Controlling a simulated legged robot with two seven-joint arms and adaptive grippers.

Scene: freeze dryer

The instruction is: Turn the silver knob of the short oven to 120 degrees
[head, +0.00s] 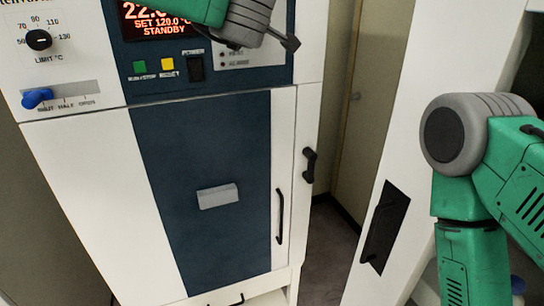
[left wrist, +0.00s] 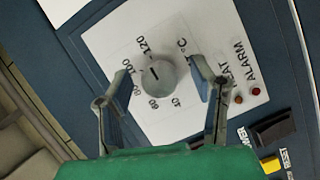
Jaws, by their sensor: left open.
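In the left wrist view, the silver knob (left wrist: 168,75) sits on a white dial plate marked 40 to 120 °C. Its short dark mark is on the side of the 100 and 120 labels; the exact reading is not clear. My left gripper (left wrist: 161,66) is open, with one finger on each side of the knob; I cannot tell if they touch it. In the head view, my left gripper (head: 288,42) is at the panel's top edge, and the knob is hidden or out of frame. My right gripper is out of view; only its green arm shows.
The white and blue oven (head: 85,190) has a display (head: 160,22) reading SET 120.0 °C and STANDBY. A black limit knob (head: 38,40), a blue lever (head: 37,98), green and yellow buttons and a black switch (head: 195,68) are nearby. A white door (head: 400,150) stands at right.

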